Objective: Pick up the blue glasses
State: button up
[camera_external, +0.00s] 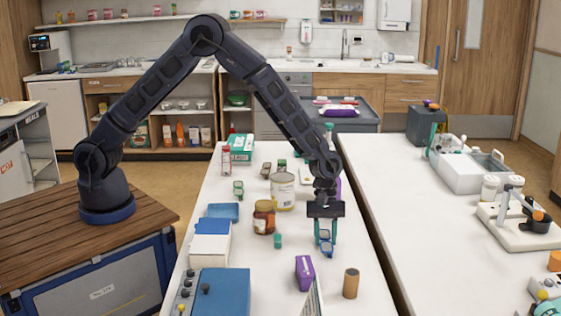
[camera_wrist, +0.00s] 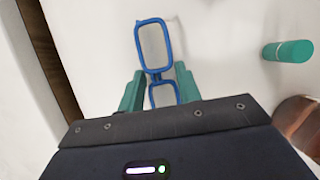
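The blue glasses (camera_external: 326,248) lie on the white table, right under my gripper (camera_external: 326,238) in the external view. In the wrist view the blue glasses (camera_wrist: 153,45) show one full lens frame beyond the fingertips, and the other lens frame lies between the fingers, partly hidden by the gripper body. My gripper (camera_wrist: 160,84) has its two teal fingers apart, one on each side of the glasses. I see gaps between the fingers and the frame, and cannot tell any contact.
A teal cylinder (camera_wrist: 288,51) stands or lies to the right in the wrist view. A brown-labelled jar (camera_external: 264,217), a purple box (camera_external: 304,273) and a brown cylinder (camera_external: 351,283) are nearby. The table's right edge, with a gap (camera_external: 372,240), is close.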

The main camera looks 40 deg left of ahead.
jog(key=c, duration=0.3)
